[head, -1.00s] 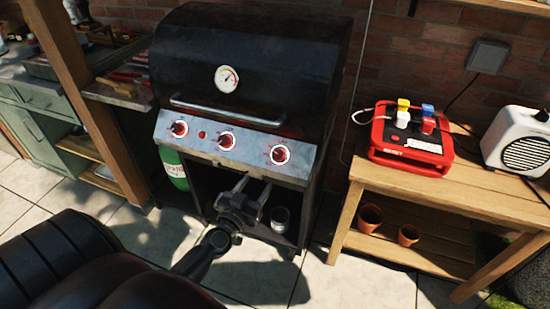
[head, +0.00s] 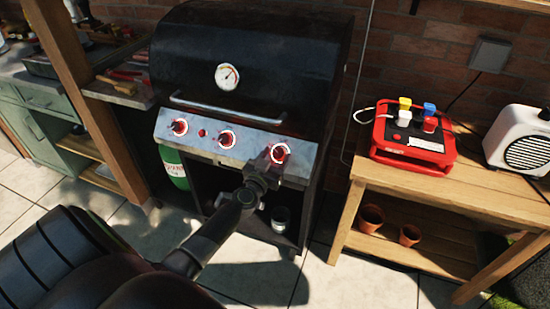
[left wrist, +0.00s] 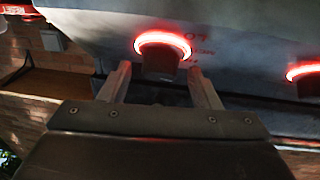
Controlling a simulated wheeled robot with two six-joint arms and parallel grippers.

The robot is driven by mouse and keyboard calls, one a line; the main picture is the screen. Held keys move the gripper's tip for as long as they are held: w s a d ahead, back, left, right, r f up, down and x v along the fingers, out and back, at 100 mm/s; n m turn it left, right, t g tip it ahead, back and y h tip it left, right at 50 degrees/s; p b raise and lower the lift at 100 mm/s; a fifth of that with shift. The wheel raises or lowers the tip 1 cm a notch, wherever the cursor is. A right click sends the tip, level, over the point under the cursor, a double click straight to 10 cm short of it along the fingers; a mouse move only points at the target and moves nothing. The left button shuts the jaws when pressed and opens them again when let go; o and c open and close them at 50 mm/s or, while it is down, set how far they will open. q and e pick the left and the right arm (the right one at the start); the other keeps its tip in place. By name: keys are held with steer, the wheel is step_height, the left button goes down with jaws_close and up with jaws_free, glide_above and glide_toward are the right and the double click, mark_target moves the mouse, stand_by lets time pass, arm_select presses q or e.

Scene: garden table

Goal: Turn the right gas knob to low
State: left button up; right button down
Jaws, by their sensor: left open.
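The grill's steel control panel (head: 210,138) carries three knobs with red rings, which glow. The right gas knob (head: 280,152) is at the panel's right end. In the left wrist view the same knob (left wrist: 159,62) is dark with a glowing red ring, and part of the red lettering shows behind it. My left gripper (head: 270,163) is in front of this knob. In the left wrist view its open fingers (left wrist: 160,82) stand one on each side of the knob's lower part; I cannot tell whether they touch it. My right gripper is not in view.
The middle knob (head: 226,139) and left knob (head: 179,127) are along the same panel. The black lid (head: 255,55) is closed above. A wooden side table (head: 480,195) with a red power box (head: 385,155) stands to the right.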

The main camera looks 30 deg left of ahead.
arm_select(q)
steer(key=c, duration=1)
steer(key=shift+d+r+n+y+p, duration=0.15)
steer(key=shift+n+y+p, duration=0.55)
steer(key=shift+n+p, duration=0.2)
steer(key=n+g+y+p, duration=0.1)
steer(key=n+y+p, duration=0.1)
steer(key=n+g+y+p, duration=0.1)
steer(key=n+p, duration=0.2)
steer(key=n+g+y+p, duration=0.1)
steer(key=n+y+p, duration=0.1)
steer(key=n, duration=0.1)
steer(key=shift+w+d+r+g+y, duration=0.2)
steer(key=shift+d+g+y, duration=0.1)
steer(key=shift+d, duration=0.1)
steer(key=n+g+y+p, duration=0.1)
steer(key=n, duration=0.1)
steer(key=n+g+p, duration=0.1)
steer(key=n+p, duration=0.1)
steer(key=shift+w+d+n+g+y, duration=0.1)
steer(key=shift+d+n+g+y, duration=0.1)
steer(key=shift+n+g+y, duration=0.2)
steer(key=shift+w+n+g+y+p, duration=0.15)
steer(key=shift+n+g+y+p, duration=0.4)
steer(key=shift+n+g, duration=1.4)
steer(key=shift+n+h, duration=0.25)
steer(key=shift+n, duration=0.3)
steer(key=o, duration=1)
